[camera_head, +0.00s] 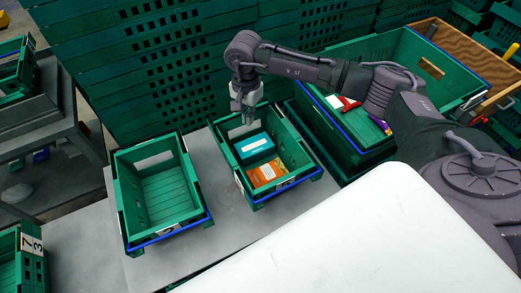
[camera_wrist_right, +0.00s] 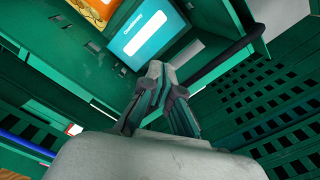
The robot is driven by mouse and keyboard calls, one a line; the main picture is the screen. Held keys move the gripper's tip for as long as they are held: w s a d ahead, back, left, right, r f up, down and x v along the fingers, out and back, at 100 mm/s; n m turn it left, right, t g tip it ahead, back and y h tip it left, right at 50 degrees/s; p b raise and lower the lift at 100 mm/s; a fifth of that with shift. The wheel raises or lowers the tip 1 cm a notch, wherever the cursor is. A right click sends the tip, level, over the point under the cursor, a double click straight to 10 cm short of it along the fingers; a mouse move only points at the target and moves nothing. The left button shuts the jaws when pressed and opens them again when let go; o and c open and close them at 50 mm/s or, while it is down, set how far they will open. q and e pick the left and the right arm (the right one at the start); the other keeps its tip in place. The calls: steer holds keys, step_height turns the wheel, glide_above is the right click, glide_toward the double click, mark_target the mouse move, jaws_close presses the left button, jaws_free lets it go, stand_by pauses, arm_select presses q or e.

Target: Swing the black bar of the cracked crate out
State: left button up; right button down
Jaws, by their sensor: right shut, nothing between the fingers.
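A green crate (camera_head: 295,148) stands on the grey table and holds a teal box (camera_head: 254,147) and an orange box (camera_head: 268,173). In the right wrist view a black bar (camera_wrist_right: 226,62) runs along the rim of this crate, beside the teal box (camera_wrist_right: 146,35). I cannot make out a crack. My right gripper (camera_head: 244,118) is at the far wall of the crate. In its wrist view the gripper (camera_wrist_right: 156,72) is shut and empty, its tips close to the bar; I cannot tell whether they touch it. My left gripper is not in view.
An empty green crate (camera_head: 165,190) stands to the left on the table (camera_head: 215,200). Another green crate (camera_head: 420,62) with items stands at the right, beneath my right arm. Stacked green crates (camera_head: 160,60) form a wall behind. A white surface (camera_head: 350,240) fills the front.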

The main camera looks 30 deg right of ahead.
steer(key=shift+w, duration=0.15)
steer(key=shift+w+b, duration=0.6)
stand_by(0.4)
step_height(320, 180, up, 8)
steer(key=s+p, duration=0.1)
steer(key=p, duration=0.3)
steer(key=shift+p, duration=0.4)
stand_by(0.3)
